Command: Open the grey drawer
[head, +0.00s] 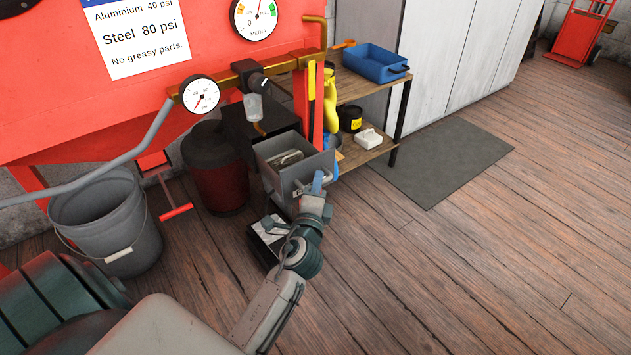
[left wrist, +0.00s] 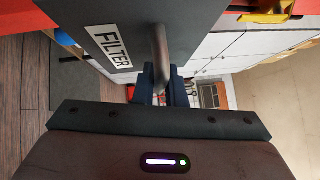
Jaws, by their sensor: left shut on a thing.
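The grey drawer (head: 306,174) juts out from a dark cabinet (head: 243,121) under the red blast cabinet, and its open top shows light items inside. Its front carries a FILTER label (left wrist: 108,47) and a bar handle (left wrist: 159,50) in the left wrist view. My left gripper (head: 319,182) is at the drawer's front. Its blue fingers (left wrist: 165,86) are shut on the bar handle. In the head view the handle is mostly hidden by the gripper. My right gripper is not in view.
A shelf unit with a blue tray (head: 374,61) stands right of the drawer. A dark red canister (head: 217,180) and a grey bucket (head: 107,219) stand to the left. A grey mat (head: 440,163) lies on the wood floor, which is clear at right.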

